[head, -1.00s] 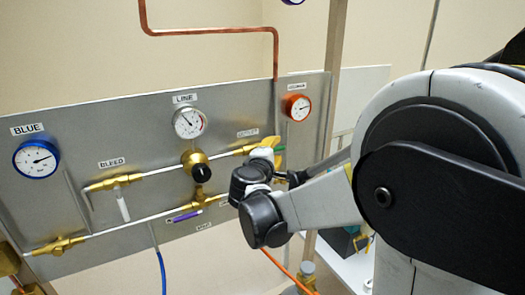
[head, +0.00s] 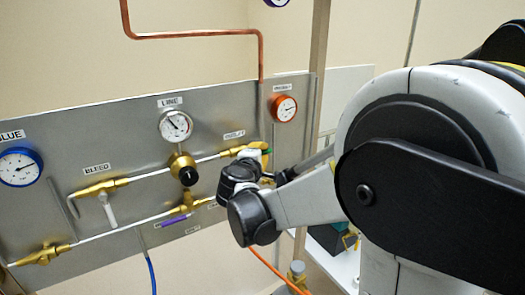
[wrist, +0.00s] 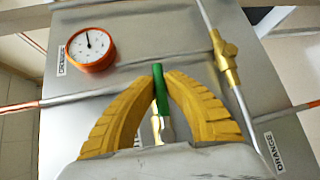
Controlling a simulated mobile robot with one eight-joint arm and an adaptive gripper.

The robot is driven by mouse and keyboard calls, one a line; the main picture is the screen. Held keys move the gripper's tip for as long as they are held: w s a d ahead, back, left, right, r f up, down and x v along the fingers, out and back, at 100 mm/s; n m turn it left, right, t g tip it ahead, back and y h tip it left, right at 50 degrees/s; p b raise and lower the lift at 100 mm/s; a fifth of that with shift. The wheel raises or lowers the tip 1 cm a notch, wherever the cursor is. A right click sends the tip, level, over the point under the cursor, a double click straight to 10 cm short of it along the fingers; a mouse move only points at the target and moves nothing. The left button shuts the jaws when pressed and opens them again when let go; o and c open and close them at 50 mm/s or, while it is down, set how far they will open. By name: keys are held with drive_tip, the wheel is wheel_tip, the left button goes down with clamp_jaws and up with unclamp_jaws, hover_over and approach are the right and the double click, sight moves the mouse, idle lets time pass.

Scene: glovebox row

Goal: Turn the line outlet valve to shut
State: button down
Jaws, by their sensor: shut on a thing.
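The line outlet valve is a brass body (head: 232,152) on the upper pipe, under a small label that seems to read OUTLET. Its green handle (head: 265,152) shows beside my gripper in the head view. In the wrist view the green handle (wrist: 159,90) stands upright in the picture between the yellow fingers of my gripper (wrist: 163,76). The fingers are shut on it near their tips. My wrist hides much of the fingers in the head view, and my gripper body hides the valve body in the wrist view. I cannot tell the handle's angle to its pipe.
The black regulator knob (head: 188,176), line gauge (head: 175,126) and orange gauge (head: 284,108) are close by on the panel (head: 110,145). The bleed valve's white handle (head: 108,212) and a purple handle (head: 174,221) lie left. Another brass valve (wrist: 226,60) shows in the wrist view.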

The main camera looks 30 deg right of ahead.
drive_tip(key=a+f+m+g+y+p, duration=0.2)
drive_tip(key=a+f+m+y+p, duration=0.2)
drive_tip(key=y, duration=0.9)
drive_tip(key=shift+s+a+f+m+g, duration=0.15)
drive_tip(key=shift+a+f+m+g, duration=0.25)
drive_tip(key=shift+a+f+m, duration=1.05)
drive_tip(key=shift+d+r+m, duration=0.35)
drive_tip(key=shift+r+m, duration=0.1)
drive_tip(key=shift+r, duration=0.1)
drive_tip(key=c, duration=1.4)
unclamp_jaws()
drive_tip(key=shift+c, duration=0.2)
drive_tip(key=v, duration=1.2)
